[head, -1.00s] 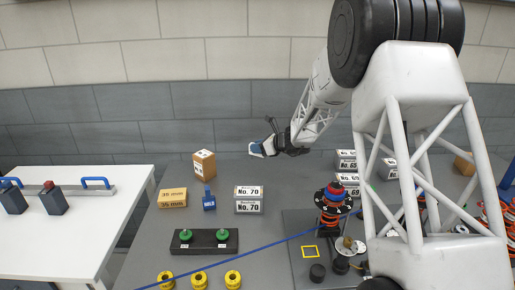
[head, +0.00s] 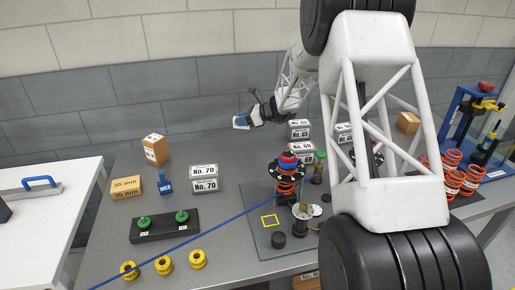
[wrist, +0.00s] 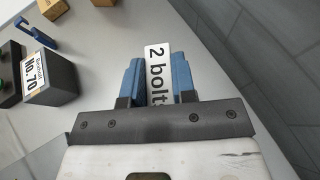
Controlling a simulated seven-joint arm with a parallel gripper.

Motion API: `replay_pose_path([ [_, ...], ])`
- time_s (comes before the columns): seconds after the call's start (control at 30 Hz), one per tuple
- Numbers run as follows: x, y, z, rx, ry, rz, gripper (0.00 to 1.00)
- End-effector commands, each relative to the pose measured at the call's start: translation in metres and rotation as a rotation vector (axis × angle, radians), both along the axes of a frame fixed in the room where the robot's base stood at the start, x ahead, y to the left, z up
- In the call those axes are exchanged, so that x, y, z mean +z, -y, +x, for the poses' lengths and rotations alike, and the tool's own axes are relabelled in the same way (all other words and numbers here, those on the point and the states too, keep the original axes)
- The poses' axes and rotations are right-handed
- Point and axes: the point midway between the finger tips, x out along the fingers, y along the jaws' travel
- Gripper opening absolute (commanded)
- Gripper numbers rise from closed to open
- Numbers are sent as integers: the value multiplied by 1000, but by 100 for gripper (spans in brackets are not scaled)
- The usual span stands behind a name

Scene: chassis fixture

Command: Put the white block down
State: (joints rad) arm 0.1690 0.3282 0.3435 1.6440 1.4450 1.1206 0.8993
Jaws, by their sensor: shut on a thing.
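The white block (wrist: 157,75), labelled "2 bolts", sits between the two blue fingers of my gripper (wrist: 159,82) in the wrist view. My gripper is shut on it. In the head view, my gripper (head: 250,118) is held over the far side of the grey table (head: 105,220). The white block (head: 241,122) shows there as a small pale piece at the fingertips, partly hidden by a blue finger. It is apart from the boxes around it. Its height above the table is hard to judge.
Bare table lies between.

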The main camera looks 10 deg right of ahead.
Motion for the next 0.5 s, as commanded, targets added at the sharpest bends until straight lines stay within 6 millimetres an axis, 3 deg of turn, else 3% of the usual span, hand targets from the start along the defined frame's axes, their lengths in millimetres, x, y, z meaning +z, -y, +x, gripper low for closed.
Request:
replay_pose_path([
  [0.1, 0, 29, -1, 13, -3, -1, 2],
  [0.2, -1, 46, -3, 25, -6, -1, 2],
  [0.5, 0, 66, -6, 40, -9, -2, 2],
])
